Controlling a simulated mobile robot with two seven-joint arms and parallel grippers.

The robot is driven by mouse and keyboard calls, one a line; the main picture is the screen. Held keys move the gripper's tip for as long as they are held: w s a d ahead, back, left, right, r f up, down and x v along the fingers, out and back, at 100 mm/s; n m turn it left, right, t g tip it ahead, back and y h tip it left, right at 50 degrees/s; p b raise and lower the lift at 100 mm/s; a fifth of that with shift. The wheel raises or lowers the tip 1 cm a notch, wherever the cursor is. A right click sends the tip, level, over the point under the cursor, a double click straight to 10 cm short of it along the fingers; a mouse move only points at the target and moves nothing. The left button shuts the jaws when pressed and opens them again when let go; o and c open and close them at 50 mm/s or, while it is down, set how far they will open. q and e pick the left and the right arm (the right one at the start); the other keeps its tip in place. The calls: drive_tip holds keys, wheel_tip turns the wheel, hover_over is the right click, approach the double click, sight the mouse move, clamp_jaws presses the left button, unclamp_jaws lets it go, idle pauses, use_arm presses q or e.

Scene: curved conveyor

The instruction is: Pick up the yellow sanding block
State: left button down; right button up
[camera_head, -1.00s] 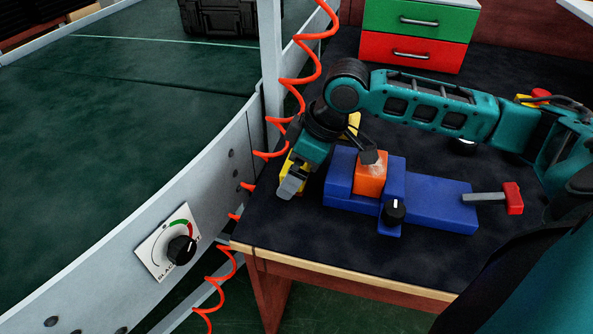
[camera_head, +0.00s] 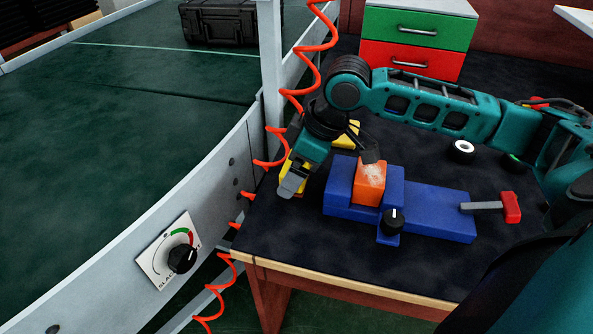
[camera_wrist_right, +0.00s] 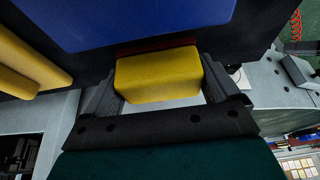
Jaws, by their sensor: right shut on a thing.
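The yellow sanding block (camera_wrist_right: 158,75) sits between the two fingers of my right gripper (camera_wrist_right: 160,85) in the right wrist view, with a finger against each end. In the head view my right gripper (camera_head: 292,186) points down at the left edge of the dark workbench, and only bits of the yellow block (camera_head: 284,172) show around it. The gripper hides most of the block there, so I cannot tell whether it touches the bench. My left gripper is not in view.
A blue vise-like fixture (camera_head: 440,212) with an orange block (camera_head: 370,184) stands right of the gripper. A red-headed hammer (camera_head: 511,207) lies further right. Another yellow object (camera_head: 347,135) is behind the gripper. A red coiled hose (camera_head: 284,92) and the conveyor side wall (camera_head: 215,170) are close on the left.

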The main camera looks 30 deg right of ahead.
wheel_tip(320, 180, up, 18)
drive_tip(key=p, duration=0.6)
